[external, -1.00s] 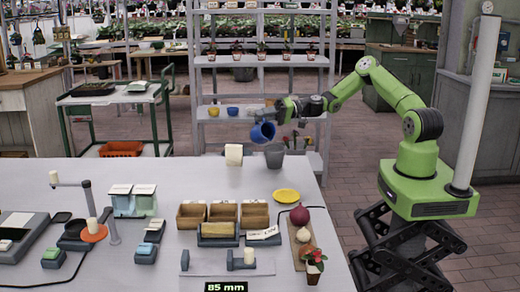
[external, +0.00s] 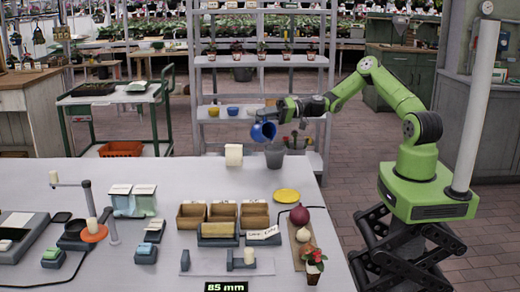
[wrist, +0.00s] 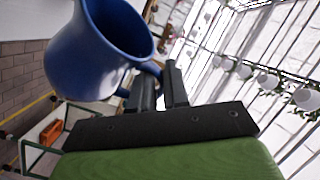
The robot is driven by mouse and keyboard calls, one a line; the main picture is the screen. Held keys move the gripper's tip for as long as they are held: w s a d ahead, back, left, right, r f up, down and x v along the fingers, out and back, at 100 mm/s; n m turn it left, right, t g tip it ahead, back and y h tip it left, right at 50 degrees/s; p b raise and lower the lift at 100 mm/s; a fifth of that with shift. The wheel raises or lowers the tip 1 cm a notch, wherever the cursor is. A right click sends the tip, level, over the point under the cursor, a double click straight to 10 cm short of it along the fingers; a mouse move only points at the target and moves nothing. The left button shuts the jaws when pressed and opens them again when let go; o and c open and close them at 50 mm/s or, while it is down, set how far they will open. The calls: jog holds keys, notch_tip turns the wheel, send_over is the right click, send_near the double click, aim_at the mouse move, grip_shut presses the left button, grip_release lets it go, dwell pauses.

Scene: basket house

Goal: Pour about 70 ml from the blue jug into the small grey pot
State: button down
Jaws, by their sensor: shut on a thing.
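The blue jug (external: 264,131) is held in the air above the back right of the white table. My gripper (external: 282,108) is shut on the jug's handle. The wrist view also shows the jug (wrist: 95,55), with the black fingers of my gripper (wrist: 160,88) at its handle. The jug is tilted, its mouth low and to the left of my gripper. The small grey pot (external: 274,158) stands upright on the table just below the jug. No stream of liquid can be made out, and the inside of the pot is hidden.
A cream block (external: 234,154) stands left of the pot. A yellow plate (external: 286,196), wooden boxes (external: 223,215) and a board (external: 299,257) with a red onion (external: 299,215) lie nearer the front. A grey shelf (external: 206,85) stands behind the table.

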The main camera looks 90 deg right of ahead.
jog(key=shift+s+a+r+n+b, duration=0.25)
jog(key=shift+a+r+n+b, duration=0.15)
jog(key=shift+n+b, duration=0.3)
dwell(0.5)
jog(key=shift+s+a+n+t+b, duration=0.35)
jog(key=shift+a+b, duration=0.25)
jog(key=shift+b, duration=0.25)
jog(key=shift+w+d+r+p, duration=0.15)
jog(key=shift+r+p, duration=0.05)
jog(key=shift+p, duration=0.2)
jog(key=d+m+p, duration=0.1)
jog(key=p, duration=0.1)
jog(key=w+d+m+p, duration=0.1)
jog(key=m+p, duration=0.1)
jog(key=p, duration=0.1)
jog(key=w+d+m+g+p, duration=0.1)
jog(key=m+p, duration=0.1)
jog(key=p, duration=0.1)
jog(key=shift+d+f, duration=0.4)
jog(key=shift+f+m+g, duration=0.25)
jog(key=shift+f+m, duration=0.3)
jog(key=shift+f, duration=0.05)
jog(key=shift+w+d+f+m+y, duration=0.2)
jog(key=shift+d+f+m+y, duration=0.1)
jog(key=shift+d+f, duration=0.05)
